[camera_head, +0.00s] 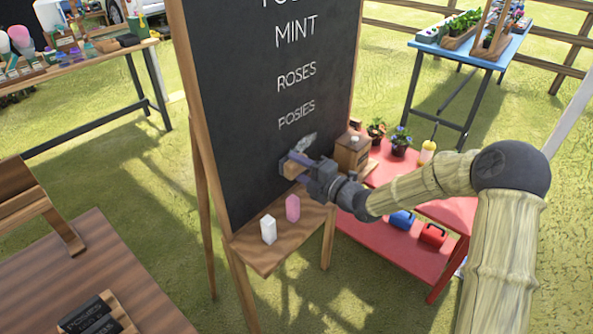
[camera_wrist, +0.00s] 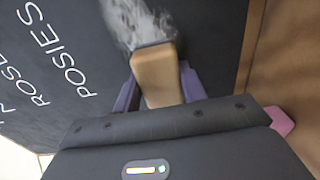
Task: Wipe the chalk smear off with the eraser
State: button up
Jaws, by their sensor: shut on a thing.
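The chalkboard (camera_head: 240,120) stands upright with white lettering on it. A pale chalk smear (camera_head: 305,143) lies on its lower part, below the word POSIES; it also shows in the wrist view (camera_wrist: 135,22). My gripper (camera_head: 297,165) is at the board just below the smear, shut on the eraser (camera_wrist: 157,75). The eraser has a wooden body and a dark pad. In the wrist view its pad end overlaps the lower edge of the smear and appears to be against the board. Part of the smear may be hidden behind the eraser.
A wooden ledge (camera_head: 283,243) under the board holds a white chalk block (camera_head: 268,229) and a pink one (camera_head: 292,208). A wooden box (camera_head: 352,153) and potted flowers (camera_head: 400,142) stand on a red table to the right. A wooden table (camera_head: 95,270) is at the lower left.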

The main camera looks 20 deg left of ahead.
aim_at(310, 145)
jog(key=shift+w+d, duration=0.25)
jog(key=shift+w, duration=0.3)
jog(key=shift+w+d, duration=0.25)
jog(key=shift+w, duration=0.3)
jog(key=shift+w+d+b, duration=0.2)
jog(key=shift+w+d, duration=0.1)
jog(key=shift+w, duration=0.55)
jog(key=shift+w+d+b, duration=0.2)
jog(key=shift+w+d, duration=0.05)
jog(key=shift+w, duration=0.55)
jog(key=shift+w, duration=0.1)
jog(key=shift+w+d, duration=0.1)
jog(key=shift+w, duration=0.05)
jog(key=shift+w+d, duration=0.35)
jog(key=shift+w, duration=0.35)
jog(key=shift+w+d, duration=0.3)
jog(key=shift+w, duration=0.4)
